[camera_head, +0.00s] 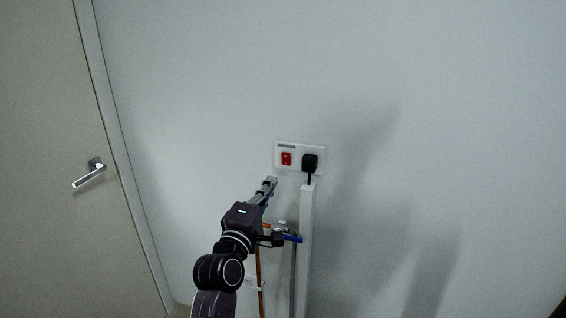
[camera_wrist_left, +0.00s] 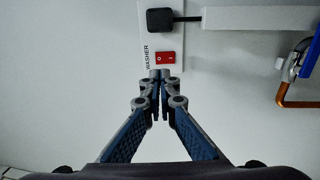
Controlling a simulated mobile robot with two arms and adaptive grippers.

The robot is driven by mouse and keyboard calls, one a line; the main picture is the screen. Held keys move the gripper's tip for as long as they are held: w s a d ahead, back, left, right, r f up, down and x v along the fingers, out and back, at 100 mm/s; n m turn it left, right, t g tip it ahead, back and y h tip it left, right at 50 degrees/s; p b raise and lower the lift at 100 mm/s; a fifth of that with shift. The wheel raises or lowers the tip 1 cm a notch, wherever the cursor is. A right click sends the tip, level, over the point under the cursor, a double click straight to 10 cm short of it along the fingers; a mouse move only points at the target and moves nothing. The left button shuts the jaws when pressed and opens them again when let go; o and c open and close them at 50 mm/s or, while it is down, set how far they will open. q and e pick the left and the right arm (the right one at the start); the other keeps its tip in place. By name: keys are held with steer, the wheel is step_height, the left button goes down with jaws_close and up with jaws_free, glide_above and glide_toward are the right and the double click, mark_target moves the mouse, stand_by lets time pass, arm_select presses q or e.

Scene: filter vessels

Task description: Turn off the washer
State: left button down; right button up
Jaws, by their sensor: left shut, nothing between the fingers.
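A white wall plate (camera_head: 297,147) holds a red rocker switch (camera_head: 286,158) on its left and a black plug (camera_head: 309,162) on its right. In the left wrist view the red switch (camera_wrist_left: 165,57) sits just beyond the fingertips, beside the printed word WASHER. The plug (camera_wrist_left: 160,20) shows above it there. My left gripper (camera_head: 270,181) is shut and empty, just below and left of the switch in the head view. Its fingertips (camera_wrist_left: 161,75) meet close under the switch in the wrist view; I cannot tell whether they touch the plate. My right gripper is out of view.
A white vertical conduit (camera_head: 306,235) runs down from the plug. Copper pipes (camera_head: 260,285) and a valve with a blue handle (camera_head: 292,238) are beside it, near my left arm. A door with a metal handle (camera_head: 90,175) is at left. The wall on the right is bare.

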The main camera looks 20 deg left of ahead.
mark_target(286, 157)
arm_select(q)
steer(key=w, duration=0.5)
steer(key=w+r+p, duration=0.1)
steer(key=w, duration=0.2)
steer(key=shift+w+d+r, duration=0.1)
steer(key=shift+w+d, duration=0.05)
steer(key=shift+w, duration=1.05)
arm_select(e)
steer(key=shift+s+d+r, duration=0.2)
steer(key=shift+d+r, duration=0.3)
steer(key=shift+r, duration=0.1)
arm_select(q)
steer(key=r+p, duration=0.1)
steer(key=p, duration=0.2)
steer(key=shift+w+g, duration=0.2)
steer(key=shift+g, duration=0.1)
steer(key=shift+f+b, duration=0.3)
steer(key=shift+f, duration=0.05)
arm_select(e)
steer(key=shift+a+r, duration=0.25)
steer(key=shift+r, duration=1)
